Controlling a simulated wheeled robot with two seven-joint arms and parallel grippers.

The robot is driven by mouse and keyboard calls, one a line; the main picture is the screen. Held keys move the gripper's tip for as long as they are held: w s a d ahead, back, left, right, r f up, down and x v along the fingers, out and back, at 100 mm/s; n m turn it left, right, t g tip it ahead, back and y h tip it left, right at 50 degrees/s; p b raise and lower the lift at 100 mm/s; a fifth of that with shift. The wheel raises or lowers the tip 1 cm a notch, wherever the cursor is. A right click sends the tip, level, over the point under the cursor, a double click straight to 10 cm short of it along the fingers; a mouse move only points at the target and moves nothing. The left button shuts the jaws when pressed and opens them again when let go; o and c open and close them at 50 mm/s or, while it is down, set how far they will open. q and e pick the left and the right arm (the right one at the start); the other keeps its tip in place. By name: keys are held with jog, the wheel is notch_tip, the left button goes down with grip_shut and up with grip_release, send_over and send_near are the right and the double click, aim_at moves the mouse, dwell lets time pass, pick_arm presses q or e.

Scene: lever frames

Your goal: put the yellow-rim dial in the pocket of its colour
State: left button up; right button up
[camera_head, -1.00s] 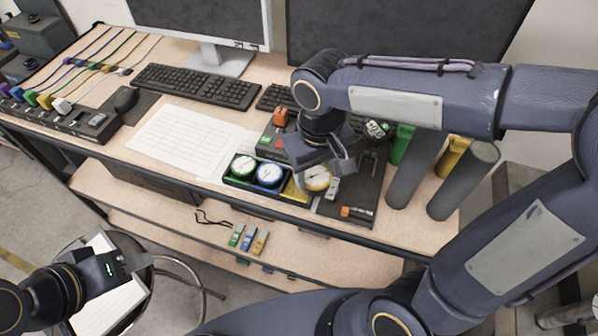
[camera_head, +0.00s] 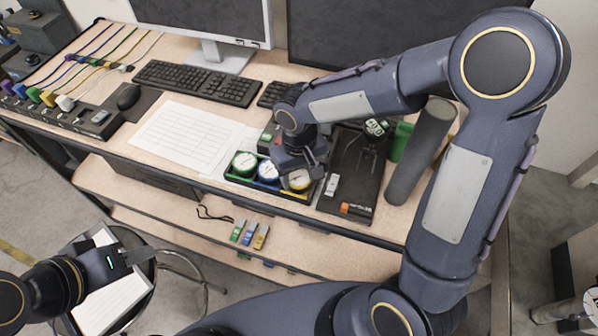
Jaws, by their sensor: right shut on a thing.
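The yellow-rim dial (camera_head: 299,180) has a white face and sits at the right end of the black pocket tray (camera_head: 262,189), over the yellow pocket. I cannot tell if it is fully seated or still slightly raised. My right gripper (camera_head: 303,170) comes from above and behind and is shut on this dial, hiding its far side. The green-rim dial (camera_head: 244,163) and the blue-rim dial (camera_head: 268,171) lie in the other pockets to the left. My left gripper (camera_head: 143,266) is at the lower left, away from the table, over a stool; its jaw gap is unclear.
A dark panel (camera_head: 350,178) with a knob and switch lies right of the tray. Paper sheets (camera_head: 183,137) and a keyboard (camera_head: 195,84) lie to the left. Small coloured blocks (camera_head: 249,234) rest on the lower shelf.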

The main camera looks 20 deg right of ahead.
aim_at(299, 177)
jog(key=shift+f+b, duration=0.25)
jog(key=shift+b, duration=0.05)
jog(key=shift+s+f+b, duration=0.3)
jog(key=shift+f+b, duration=0.05)
jog(key=shift+f, duration=0.05)
jog(key=o, duration=1)
jog(key=shift+f, duration=0.1)
jog(key=shift+o, duration=0.3)
jog(key=shift+r+p, duration=0.3)
jog(key=shift+r, duration=0.05)
jog(key=shift+w+r+p, duration=0.1)
jog(key=shift+r+p, duration=0.35)
jog(key=shift+p, duration=0.05)
jog(key=shift+o, duration=0.3)
jog(key=shift+w+r+b, duration=0.3)
jog(key=shift+w+r, duration=0.05)
jog(key=shift+r, duration=0.2)
notch_tip(299, 177, up, 10)
jog(key=s+d+m+t+y, duration=0.2)
jog(key=s+d, duration=0.2)
jog(key=s, duration=0.4)
jog(key=s+d+m+t+y, duration=0.1)
jog(key=s+d+m+t, duration=0.1)
jog(key=s+d, duration=0.3)
jog(key=s+t, duration=0.1)
jog(key=s, duration=0.2)
jog(key=shift+s+t+y, duration=0.25)
jog(key=shift+t+y, duration=0.05)
jog(key=shift+y, duration=0.1)
jog(key=shift+d, duration=0.1)
